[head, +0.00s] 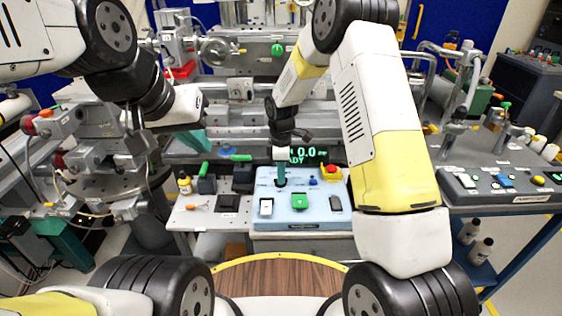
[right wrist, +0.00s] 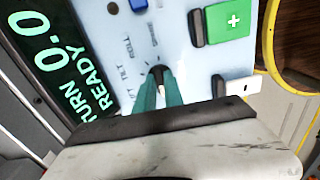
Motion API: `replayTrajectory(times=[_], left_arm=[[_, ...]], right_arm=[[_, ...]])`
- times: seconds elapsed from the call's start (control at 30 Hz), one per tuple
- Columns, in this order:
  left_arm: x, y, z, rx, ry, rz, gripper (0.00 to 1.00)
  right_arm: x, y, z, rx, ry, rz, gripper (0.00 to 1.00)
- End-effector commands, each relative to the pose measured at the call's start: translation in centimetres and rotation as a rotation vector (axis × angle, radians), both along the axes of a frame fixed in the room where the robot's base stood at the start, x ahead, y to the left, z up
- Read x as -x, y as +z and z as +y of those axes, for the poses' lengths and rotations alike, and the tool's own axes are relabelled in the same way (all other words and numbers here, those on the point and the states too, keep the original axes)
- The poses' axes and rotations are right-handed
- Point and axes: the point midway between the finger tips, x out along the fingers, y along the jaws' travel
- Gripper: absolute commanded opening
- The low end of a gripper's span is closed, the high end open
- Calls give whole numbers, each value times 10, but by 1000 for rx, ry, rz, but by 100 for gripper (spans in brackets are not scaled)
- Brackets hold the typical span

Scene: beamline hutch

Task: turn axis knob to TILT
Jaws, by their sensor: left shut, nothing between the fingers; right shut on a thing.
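The axis knob (right wrist: 158,73) is small and black with a pale pointer mark, on the light blue control box (head: 318,215). Labels reading ROLL and TILT sit beside it in the right wrist view; I cannot tell exactly which label the pointer faces. My right gripper (right wrist: 158,92) has teal fingers shut on the knob from above; the fingers hide part of it. In the head view the right gripper (head: 281,174) reaches down to the left part of the box. My left gripper (head: 194,140) is shut and empty, well up and left of the box, partly hidden by its wrist.
A green display (right wrist: 62,70) beside the knob shows 0.0 and READY. A red emergency button (head: 331,171) stands on the box.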

Motion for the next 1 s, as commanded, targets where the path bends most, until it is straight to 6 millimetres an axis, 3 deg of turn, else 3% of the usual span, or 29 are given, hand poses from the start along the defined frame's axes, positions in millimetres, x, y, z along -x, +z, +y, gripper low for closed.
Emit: replayTrajectory(times=[1.0], left_arm=[[0,0,0,0,0,0,0]], right_arm=[[2,0,1,0,-959,-2,0]])
